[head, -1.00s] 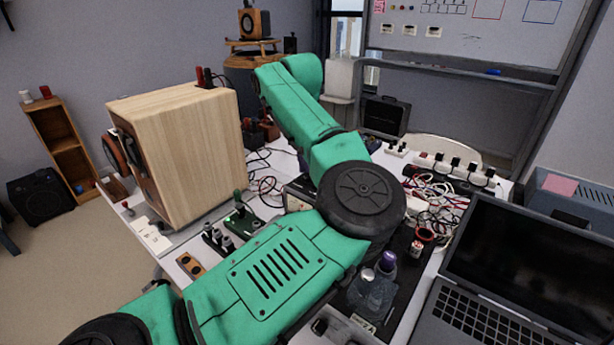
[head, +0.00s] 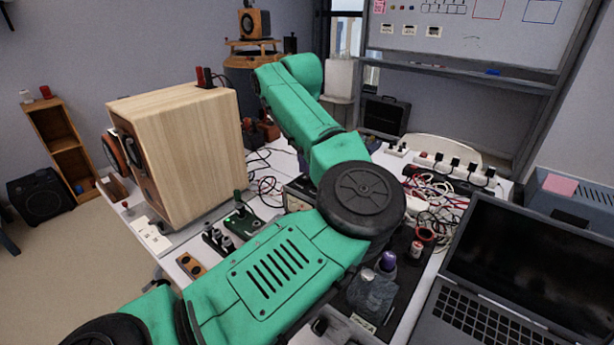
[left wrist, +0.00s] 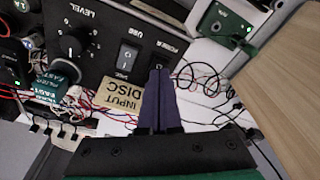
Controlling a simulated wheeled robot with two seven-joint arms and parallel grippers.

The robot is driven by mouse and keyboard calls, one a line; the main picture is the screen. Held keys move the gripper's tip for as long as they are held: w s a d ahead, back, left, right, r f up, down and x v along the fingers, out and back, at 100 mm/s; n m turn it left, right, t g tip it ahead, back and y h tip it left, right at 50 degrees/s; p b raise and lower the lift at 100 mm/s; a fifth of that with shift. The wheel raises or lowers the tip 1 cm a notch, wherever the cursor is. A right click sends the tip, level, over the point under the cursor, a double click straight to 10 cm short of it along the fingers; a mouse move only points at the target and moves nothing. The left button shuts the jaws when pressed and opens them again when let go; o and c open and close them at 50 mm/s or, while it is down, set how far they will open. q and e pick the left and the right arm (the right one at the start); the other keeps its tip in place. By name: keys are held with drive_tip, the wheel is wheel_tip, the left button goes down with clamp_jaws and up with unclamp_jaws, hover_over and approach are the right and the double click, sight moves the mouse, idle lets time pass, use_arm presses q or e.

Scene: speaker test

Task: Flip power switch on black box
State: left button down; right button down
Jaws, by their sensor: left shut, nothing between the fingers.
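The black box (left wrist: 98,52) fills the upper left and middle of the left wrist view. Its panel has a round LEVEL knob (left wrist: 72,46) and a black rocker switch (left wrist: 128,54) with USB and DISC lettering beside it. POWER lettering (left wrist: 168,46) shows to the right, just beyond my fingertips. The switch belonging to it is not clearly visible, and my fingers cover that area. My left gripper (left wrist: 159,75) is shut and empty, its dark blue fingers together at the panel. I cannot tell whether they touch it. In the head view my green left arm hides most of the box.
An INPUT DISC card (left wrist: 118,97) lies left of the fingers. A wooden speaker (head: 180,150) stands left of my arm, with a green circuit board (head: 242,219) near it. Cables (head: 430,205) and a laptop (head: 520,270) crowd the right side.

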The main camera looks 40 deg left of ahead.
sight(304, 178)
use_arm(q)
drive_tip(key=shift+f+b, duration=0.65)
drive_tip(key=shift+f, duration=0.2)
idle(0.3)
wheel_tip(304, 178, up, 7)
drive_tip(key=p, duration=0.6)
drive_tip(key=shift+r, duration=0.1)
idle(0.3)
